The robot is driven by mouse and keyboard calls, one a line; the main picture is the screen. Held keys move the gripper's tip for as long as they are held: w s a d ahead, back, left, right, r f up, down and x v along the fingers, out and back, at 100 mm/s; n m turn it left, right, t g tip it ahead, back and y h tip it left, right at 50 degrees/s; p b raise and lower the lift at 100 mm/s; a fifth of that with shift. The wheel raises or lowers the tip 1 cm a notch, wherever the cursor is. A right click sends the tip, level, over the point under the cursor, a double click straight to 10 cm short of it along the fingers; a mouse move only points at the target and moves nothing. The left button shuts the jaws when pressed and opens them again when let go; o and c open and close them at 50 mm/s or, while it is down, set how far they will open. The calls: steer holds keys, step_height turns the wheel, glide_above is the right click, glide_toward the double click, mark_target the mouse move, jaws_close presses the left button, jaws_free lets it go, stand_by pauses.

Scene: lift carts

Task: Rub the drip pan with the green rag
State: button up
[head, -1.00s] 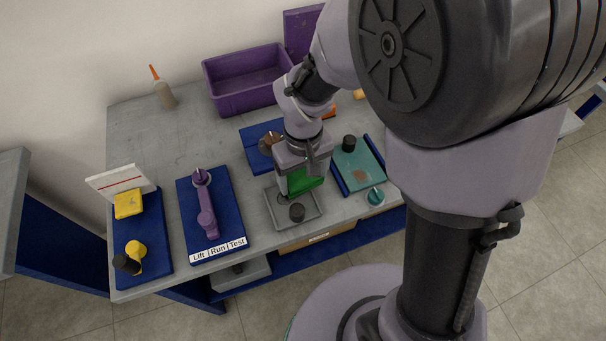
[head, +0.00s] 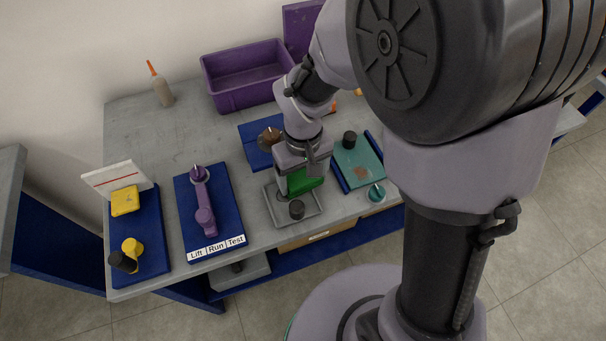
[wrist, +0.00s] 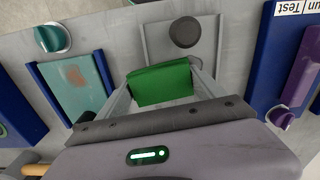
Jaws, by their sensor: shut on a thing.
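The green rag (head: 305,183) is pinched between the fingers of my gripper (wrist: 160,88). It shows as a folded green block in the wrist view (wrist: 160,84). In the wrist view the pan (wrist: 156,42) is just beyond the rag. My gripper is over the pan's back part, pointing down. I cannot tell whether the rag touches the pan, and the gripper hides the pan's back part.
A teal board (head: 358,168) with a brown stain and blue side rails lies close on the right. A blue board (head: 226,215) with a purple lever is on the left. A blue mat (head: 256,152) and purple bin (head: 243,83) are behind. Bare table shows at back left.

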mark_target(273, 196)
steer(key=shift+f, duration=0.2)
steer(key=shift+s+a+r, duration=0.1)
steer(key=shift+s+a, duration=0.2)
steer(key=shift+a, duration=0.65)
steer(key=shift+s+a, duration=0.25)
steer(key=shift+a, duration=0.65)
steer(key=a, duration=0.1)
steer(key=s+a, duration=0.1)
steer(key=a, duration=0.1)
steer(key=shift+a+b, duration=0.15)
steer(key=shift+b, duration=0.2)
steer(key=shift+a, duration=0.1)
steer(key=shift+w+d, duration=0.3)
steer(key=shift+d, duration=0.65)
steer(key=shift+w+d, duration=0.25)
steer(key=shift+d, duration=0.7)
steer(key=shift+w+d+f+p, duration=0.15)
steer(key=shift+w+d, duration=0.05)
steer(key=shift+d, duration=0.65)
steer(key=shift+w+d+f+p, duration=0.1)
steer(key=shift+w+d+p, duration=0.05)
steer(key=shift+d, duration=0.65)
